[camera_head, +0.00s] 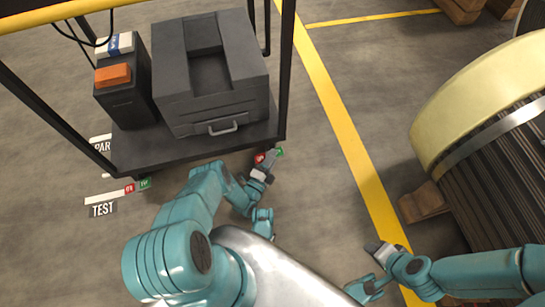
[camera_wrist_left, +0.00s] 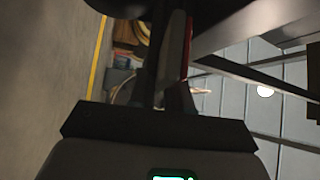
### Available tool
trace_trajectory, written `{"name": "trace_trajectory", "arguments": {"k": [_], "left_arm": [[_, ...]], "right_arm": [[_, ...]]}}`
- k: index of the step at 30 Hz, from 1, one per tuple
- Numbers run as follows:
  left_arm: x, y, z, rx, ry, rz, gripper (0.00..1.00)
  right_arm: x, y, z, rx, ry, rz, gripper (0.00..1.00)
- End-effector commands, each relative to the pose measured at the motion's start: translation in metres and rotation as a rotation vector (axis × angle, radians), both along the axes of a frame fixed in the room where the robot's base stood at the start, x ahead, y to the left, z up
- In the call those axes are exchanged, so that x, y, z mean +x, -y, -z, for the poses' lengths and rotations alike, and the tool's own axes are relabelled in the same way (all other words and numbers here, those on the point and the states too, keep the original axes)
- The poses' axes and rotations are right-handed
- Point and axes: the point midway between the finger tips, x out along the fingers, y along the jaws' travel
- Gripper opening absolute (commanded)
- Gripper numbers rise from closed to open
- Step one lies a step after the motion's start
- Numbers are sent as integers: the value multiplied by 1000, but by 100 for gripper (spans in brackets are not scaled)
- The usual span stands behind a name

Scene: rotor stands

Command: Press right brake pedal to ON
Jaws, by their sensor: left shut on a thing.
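The right brake pedal (camera_head: 260,158) shows as a small red piece beside a green one (camera_head: 278,152), low at the cart's front right corner. My left gripper (camera_head: 268,164) is at it, with its fingers over part of it. In the left wrist view, a red edge (camera_wrist_left: 188,45) lies along the dark fingers (camera_wrist_left: 162,70) of this gripper, which is shut on the pedal. How far the pedal is tilted is hidden. The left brake pedal (camera_head: 130,189), red with a green piece, is at the front left corner. My right gripper (camera_head: 374,250) hangs over the floor at the lower right; its jaws are too small to read.
The dark cart (camera_head: 190,153) carries a grey case (camera_head: 215,75) and a black box with an orange top (camera_head: 113,75). Its posts rise close by. A large cream-rimmed rotor (camera_head: 440,120) on wooden blocks (camera_head: 423,202) stands at right. Floor with a yellow line (camera_head: 345,140) lies between.

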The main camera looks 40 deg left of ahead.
Motion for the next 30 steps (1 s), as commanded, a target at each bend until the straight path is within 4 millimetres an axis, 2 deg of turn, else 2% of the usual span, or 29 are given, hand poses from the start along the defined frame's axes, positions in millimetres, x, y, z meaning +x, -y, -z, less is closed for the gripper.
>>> {"name": "trace_trajectory", "arguments": {"k": [7, 8, 9, 10, 20, 28, 30], "left_arm": [[0, -1, 0, -4, 3, 0, 0], [0, -1, 0, -4, 3, -1, 21], [0, -1, 0, -3, 3, -1, 34], [0, -1, 0, -3, 3, -1, 38], [0, -1, 0, 5, -8, -1, 38], [3, 1, 0, 151, -181, 1, 38], [-15, 2, -1, 165, -205, -2, 38]], "right_arm": [[0, 0, 0, 0, 0, 0, 38], [0, 0, 0, 0, 0, 0, 38], [0, 0, 0, 0, 0, 0, 38], [0, 0, 0, 0, 0, 0, 38], [0, 0, 0, 0, 0, 0, 38], [0, 0, 0, 0, 0, 0, 38], [0, 0, -11, 0, 0, 0, 38]]}}
